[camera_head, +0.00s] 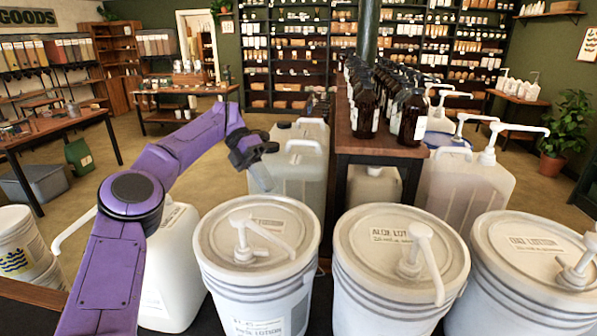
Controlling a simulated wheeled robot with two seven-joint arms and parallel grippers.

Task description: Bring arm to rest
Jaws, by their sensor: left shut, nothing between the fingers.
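My left arm (200,140), purple with black joints, comes in from the lower left and reaches up and across to the middle. My right arm and gripper are not in view.
An aloe lotion bucket (385,245) and another lotion bucket (530,255) stand to the right, pumps upward. A white jug (172,262) stands behind my forearm. A wooden table (375,148) carries dark bottles (413,115). Open floor (120,165) lies at the left.

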